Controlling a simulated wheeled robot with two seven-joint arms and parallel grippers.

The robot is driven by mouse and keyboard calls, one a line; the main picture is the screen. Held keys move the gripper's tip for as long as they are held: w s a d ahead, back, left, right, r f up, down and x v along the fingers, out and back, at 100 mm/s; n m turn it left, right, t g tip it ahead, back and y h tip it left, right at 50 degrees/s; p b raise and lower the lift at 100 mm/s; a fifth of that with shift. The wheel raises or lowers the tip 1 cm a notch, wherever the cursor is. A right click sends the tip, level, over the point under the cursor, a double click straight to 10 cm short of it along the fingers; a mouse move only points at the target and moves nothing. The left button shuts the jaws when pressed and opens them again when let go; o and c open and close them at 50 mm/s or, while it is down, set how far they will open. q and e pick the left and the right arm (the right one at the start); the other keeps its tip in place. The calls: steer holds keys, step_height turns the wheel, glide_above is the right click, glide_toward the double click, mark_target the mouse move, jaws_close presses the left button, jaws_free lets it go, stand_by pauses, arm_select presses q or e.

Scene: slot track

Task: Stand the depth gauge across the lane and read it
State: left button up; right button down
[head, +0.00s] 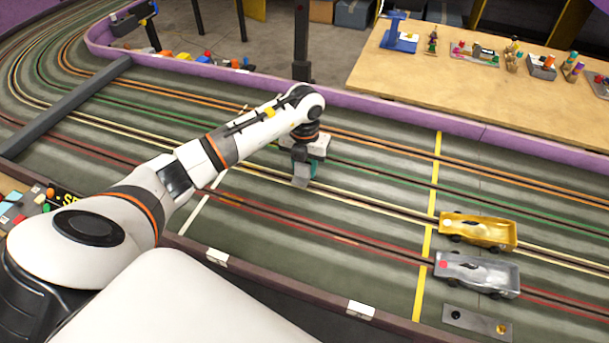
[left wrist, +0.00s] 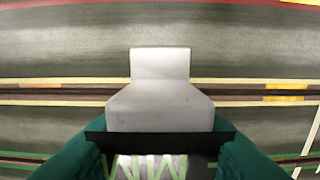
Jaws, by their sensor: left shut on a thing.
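The depth gauge (head: 299,182) is a small pale grey piece with a stepped outline, at the middle of the track in the head view. My left gripper (head: 303,165), with teal fingers, is shut on it from above. In the left wrist view the gauge (left wrist: 160,95) shows between the fingers and overlaps the pale-yellow-edged lane slot (left wrist: 60,91). A dark part with green stripes shows between the fingers at the bottom. I cannot tell whether the gauge touches the track. My right gripper is not in view.
A gold car (head: 478,231) and a silver car (head: 476,274) stand on the lanes at the right, by a yellow line (head: 426,240). A grey bar (head: 68,105) spans the track at left. A purple wall (head: 400,113) edges the far side. A wooden table (head: 480,95) stands behind.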

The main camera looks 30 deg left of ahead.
mark_target(305, 173)
arm_select(q)
step_height(305, 173, down, 4)
steer(key=shift+r, duration=0.1)
steer(key=shift+f, duration=0.25)
steer(key=o, duration=1.1)
steer(key=shift+r, duration=0.6)
step_height(305, 173, up, 11)
steer(key=shift+r+b, duration=0.1)
steer(key=shift+b, duration=0.4)
